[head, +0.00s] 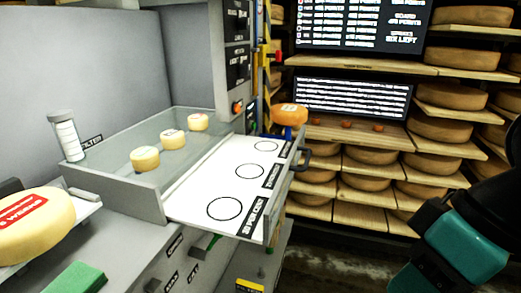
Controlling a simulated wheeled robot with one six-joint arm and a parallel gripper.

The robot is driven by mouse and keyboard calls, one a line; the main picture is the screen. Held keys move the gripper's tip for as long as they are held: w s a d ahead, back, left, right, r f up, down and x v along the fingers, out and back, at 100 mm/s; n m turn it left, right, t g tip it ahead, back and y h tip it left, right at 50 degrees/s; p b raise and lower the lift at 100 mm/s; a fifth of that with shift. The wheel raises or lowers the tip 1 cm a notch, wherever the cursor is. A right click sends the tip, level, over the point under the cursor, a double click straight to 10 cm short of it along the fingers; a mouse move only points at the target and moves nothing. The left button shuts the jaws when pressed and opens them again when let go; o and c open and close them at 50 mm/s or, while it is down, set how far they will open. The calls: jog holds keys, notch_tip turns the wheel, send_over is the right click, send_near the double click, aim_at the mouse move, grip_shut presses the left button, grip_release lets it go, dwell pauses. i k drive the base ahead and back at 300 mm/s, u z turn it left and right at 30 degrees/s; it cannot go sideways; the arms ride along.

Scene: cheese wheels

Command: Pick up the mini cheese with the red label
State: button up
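Three small pale-yellow mini cheeses stand in a row in the clear-walled tray: a near one (145,159), a middle one (172,140) and a far one (197,122). Each has a small label on top. The middle one's label seems to carry reddish marks, but the label colours are too small to tell surely. My arm shows at the right edge as black and teal links, well apart from the cheeses. My gripper's fingers are not in view.
A white board (203,188) with three circles lies right of the tray (118,190). An orange cheese (290,114) sits on a blue stand behind it. A large cheese wheel (35,235) with a red label is at left. Shelves of cheese wheels (445,130) stand behind.

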aim_at(198, 122)
jog(key=z, duration=0.6)
jog(key=i, duration=1.1)
jog(key=u, duration=1.95)
jog(key=i, duration=0.5)
jog(key=u, duration=0.1)
